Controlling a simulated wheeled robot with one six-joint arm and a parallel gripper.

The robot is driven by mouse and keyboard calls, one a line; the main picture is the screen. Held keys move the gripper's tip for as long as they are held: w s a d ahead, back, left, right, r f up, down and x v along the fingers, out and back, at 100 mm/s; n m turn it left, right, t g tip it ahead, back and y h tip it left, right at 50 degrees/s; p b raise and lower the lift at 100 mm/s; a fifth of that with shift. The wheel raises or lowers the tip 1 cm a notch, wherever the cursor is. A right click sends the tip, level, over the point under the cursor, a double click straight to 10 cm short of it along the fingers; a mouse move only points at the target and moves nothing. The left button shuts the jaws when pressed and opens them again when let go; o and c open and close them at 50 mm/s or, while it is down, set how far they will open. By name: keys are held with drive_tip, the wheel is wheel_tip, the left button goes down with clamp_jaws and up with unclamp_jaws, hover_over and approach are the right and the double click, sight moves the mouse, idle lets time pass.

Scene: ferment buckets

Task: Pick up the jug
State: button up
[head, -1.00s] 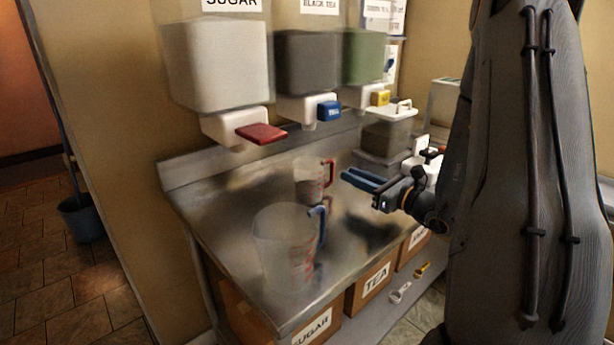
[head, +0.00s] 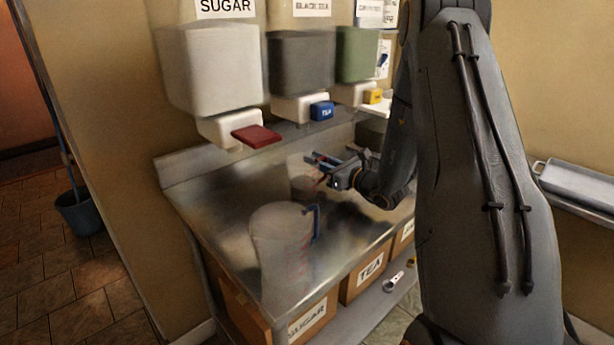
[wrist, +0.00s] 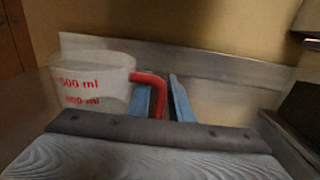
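A small clear jug (head: 302,181) with a red handle stands at the back of the steel counter, partly hidden by my gripper (head: 327,163) in the head view. In the wrist view the small jug (wrist: 88,92) shows red "500 ml" marking, and its red handle (wrist: 150,80) reaches down between my two blue fingers (wrist: 162,98). The fingers are apart; I see a gap between the handle and the right finger. Whether the left finger touches the handle is unclear. A larger clear jug (head: 278,245) with a blue handle stands nearer the front of the counter.
Dispensers hang above the counter, with a red lever (head: 256,136), a blue lever (head: 321,110) and a yellow lever (head: 373,97). The steel counter (head: 215,190) has a raised back edge. Labelled boxes (head: 368,275) stand below. A blue bucket (head: 80,213) is on the floor at left.

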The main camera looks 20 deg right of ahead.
drive_tip(key=shift+w, duration=0.1)
drive_tip(key=shift+c, duration=0.2)
clamp_jaws()
drive_tip(key=shift+r, duration=0.1)
